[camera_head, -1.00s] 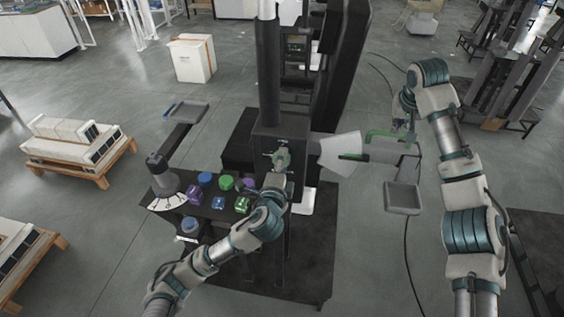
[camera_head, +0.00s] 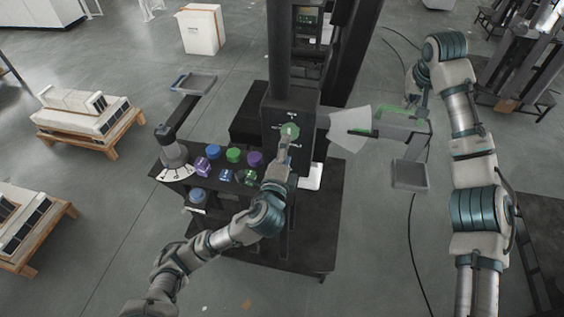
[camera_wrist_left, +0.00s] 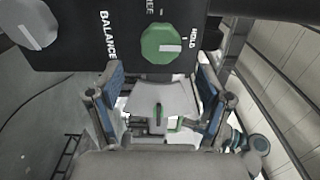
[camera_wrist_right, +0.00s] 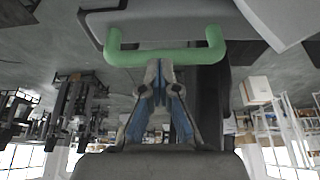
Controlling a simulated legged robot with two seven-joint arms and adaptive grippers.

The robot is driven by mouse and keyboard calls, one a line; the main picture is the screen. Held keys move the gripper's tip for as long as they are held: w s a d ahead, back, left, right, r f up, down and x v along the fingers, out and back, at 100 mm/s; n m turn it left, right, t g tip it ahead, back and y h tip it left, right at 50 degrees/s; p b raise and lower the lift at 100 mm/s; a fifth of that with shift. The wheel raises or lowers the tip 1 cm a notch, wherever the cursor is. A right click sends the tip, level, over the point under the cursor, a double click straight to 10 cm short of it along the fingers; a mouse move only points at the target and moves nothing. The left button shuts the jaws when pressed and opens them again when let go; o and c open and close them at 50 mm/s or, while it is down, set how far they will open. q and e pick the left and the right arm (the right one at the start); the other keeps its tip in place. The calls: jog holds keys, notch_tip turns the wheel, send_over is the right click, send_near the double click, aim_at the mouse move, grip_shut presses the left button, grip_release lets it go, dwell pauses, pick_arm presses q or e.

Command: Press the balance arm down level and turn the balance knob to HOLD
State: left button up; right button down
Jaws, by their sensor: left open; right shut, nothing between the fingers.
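The green balance knob (camera_head: 289,131) is on the front of the black box on the column. In the left wrist view the knob (camera_wrist_left: 162,44) has a white bar pointing right, close to the HOLD mark. My left gripper (camera_head: 284,150) is at the knob; its fingers (camera_wrist_left: 160,92) are spread with the knob ahead of them. The balance arm (camera_head: 400,122) extends right from the box past a white sector plate, with a green handle. My right gripper (camera_wrist_right: 160,72) is shut and empty, its tips close against the green handle (camera_wrist_right: 168,55); contact is unclear.
A grey tray (camera_head: 410,175) hangs below the balance arm. A white box (camera_head: 200,30) and pallets stand on the floor farther off.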

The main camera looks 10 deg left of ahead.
jog(key=shift+f, duration=0.2)
pick_arm(q)
jog(key=s, duration=0.6)
jog(key=shift+r, duration=0.1)
pick_arm(e)
jog(key=shift+r, duration=0.15)
jog(key=shift+w+r+p, duration=0.3)
jog(key=shift+r+p, duration=0.45)
jog(key=shift+p, duration=0.3)
jog(key=shift+p+v, duration=0.9)
jog(key=shift+v, duration=0.1)
jog(key=shift+w+r+p, duration=0.3)
jog(key=shift+r+p, duration=0.35)
jog(key=shift+p, duration=0.05)
pick_arm(q)
notch_tip(320, 180, up, 8)
jog(key=p, duration=0.3)
jog(key=shift+w+r, duration=0.15)
jog(key=shift+r, duration=0.1)
pick_arm(e)
notch_tip(320, 180, up, 3)
jog(key=shift+r, duration=0.15)
